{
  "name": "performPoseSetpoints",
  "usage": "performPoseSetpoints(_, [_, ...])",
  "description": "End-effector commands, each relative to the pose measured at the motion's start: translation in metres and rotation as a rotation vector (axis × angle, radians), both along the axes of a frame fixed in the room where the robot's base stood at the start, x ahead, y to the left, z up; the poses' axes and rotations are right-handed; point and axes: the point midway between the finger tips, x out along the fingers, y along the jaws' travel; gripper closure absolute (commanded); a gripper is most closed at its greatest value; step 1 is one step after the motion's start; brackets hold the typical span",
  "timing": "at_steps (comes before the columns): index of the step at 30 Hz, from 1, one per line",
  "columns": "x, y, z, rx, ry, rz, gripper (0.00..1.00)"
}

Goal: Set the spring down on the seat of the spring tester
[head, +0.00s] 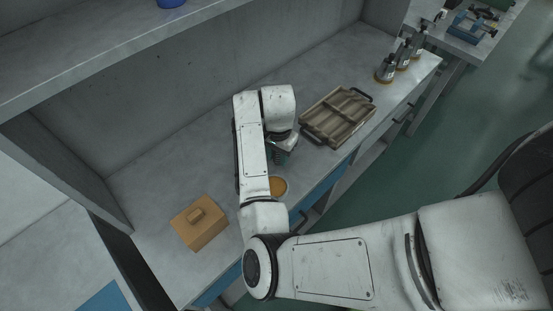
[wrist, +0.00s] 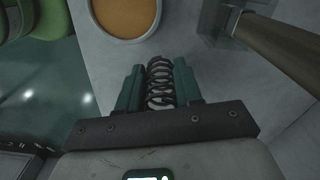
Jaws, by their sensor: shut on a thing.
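My gripper (wrist: 159,88) is shut on a dark coil spring (wrist: 160,70), seen in the wrist view. Its two green fingers press on the spring from both sides, and the coils stick out past the fingertips. In the head view my arm covers most of my gripper (head: 281,156), and the spring cannot be made out. A round dish with an orange-brown inside (wrist: 125,12) lies beyond the fingertips in the wrist view, apart from the spring. The same dish (head: 278,186) is partly hidden by my arm in the head view. I cannot make out a spring tester for certain.
A wooden tray (head: 321,129) with compartments and dark handles is right of my gripper on the grey bench. An orange-brown box with a knob (head: 199,223) is at the left. A shelf (head: 110,55) overhangs the back.

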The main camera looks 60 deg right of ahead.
Motion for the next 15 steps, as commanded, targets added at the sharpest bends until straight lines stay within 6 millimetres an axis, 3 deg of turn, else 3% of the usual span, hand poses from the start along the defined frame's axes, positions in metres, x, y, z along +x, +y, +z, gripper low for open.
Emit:
performPoseSetpoints(9, [0.006, -0.001, -0.032, 0.002, 0.001, 0.003, 0.94])
performPoseSetpoints(15, [0.006, -0.001, -0.037, 0.000, -0.001, 0.001, 0.94])
